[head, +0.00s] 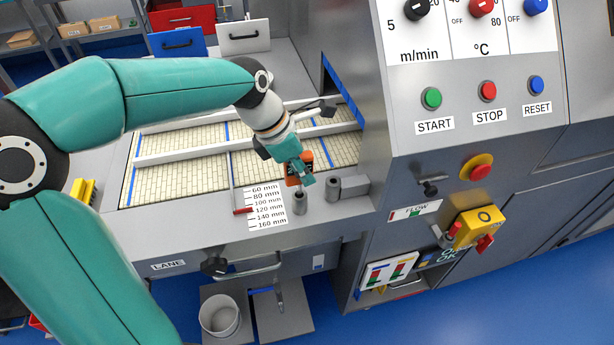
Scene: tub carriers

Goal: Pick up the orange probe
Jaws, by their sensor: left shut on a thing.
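My left gripper (300,168) reaches over the conveyor's front edge from the left and is shut on the orange probe (292,181). The probe is a small orange body with a dark patch, partly covered by the teal fingers. It appears just above a short grey cylinder (300,204) on the front ledge; I cannot tell whether the two touch. My right gripper is not in view.
A second grey cylinder and block (342,188) stand close on the right. A millimetre scale label (265,208) and a red-tipped rod (238,210) are on the left. The control panel (480,130) rises at the right. A white bucket (220,315) stands below.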

